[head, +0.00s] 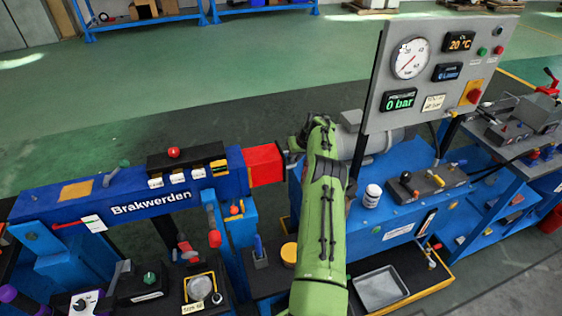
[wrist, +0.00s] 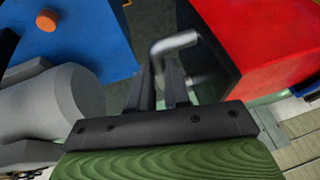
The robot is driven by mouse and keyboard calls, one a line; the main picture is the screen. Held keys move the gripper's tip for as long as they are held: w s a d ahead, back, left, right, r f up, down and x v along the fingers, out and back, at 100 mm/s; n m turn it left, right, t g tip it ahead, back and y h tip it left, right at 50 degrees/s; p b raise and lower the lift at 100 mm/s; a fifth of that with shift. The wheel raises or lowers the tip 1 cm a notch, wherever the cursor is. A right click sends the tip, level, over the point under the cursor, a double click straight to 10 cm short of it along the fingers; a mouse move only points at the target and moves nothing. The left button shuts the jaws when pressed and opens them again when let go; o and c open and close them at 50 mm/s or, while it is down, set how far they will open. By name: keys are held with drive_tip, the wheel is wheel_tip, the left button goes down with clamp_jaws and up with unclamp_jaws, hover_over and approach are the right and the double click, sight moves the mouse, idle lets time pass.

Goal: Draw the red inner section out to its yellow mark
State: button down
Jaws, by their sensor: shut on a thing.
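The red inner section (head: 264,165) sticks a short way out of the right end of the blue boom (head: 130,196) lettered "Brakwerden". In the wrist view the red section (wrist: 275,35) fills the upper right, with a dark end face. A bent grey metal handle (wrist: 178,41) stands out from that end face. My gripper (wrist: 162,75) is shut on the handle, its dark fingers close on either side of the bar. In the head view my green arm reaches to the section's right end and mostly hides the gripper. I see no yellow mark on the visible red part.
A gauge panel (head: 378,112) reading 0 bar stands right of my arm, above a blue bench (head: 385,215). A grey cylinder (head: 375,140) lies close behind my arm; a similar grey one (wrist: 60,105) shows at the wrist view's left. A grey tray (head: 380,287) lies low in front.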

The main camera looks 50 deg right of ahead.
idle(0.4)
drive_tip(key=c, duration=1.1)
unclamp_jaws()
drive_tip(key=shift+r, duration=0.1)
drive_tip(key=p+v, duration=0.1)
drive_tip(key=v, duration=1.4)
drive_tip(key=shift+r, duration=0.3)
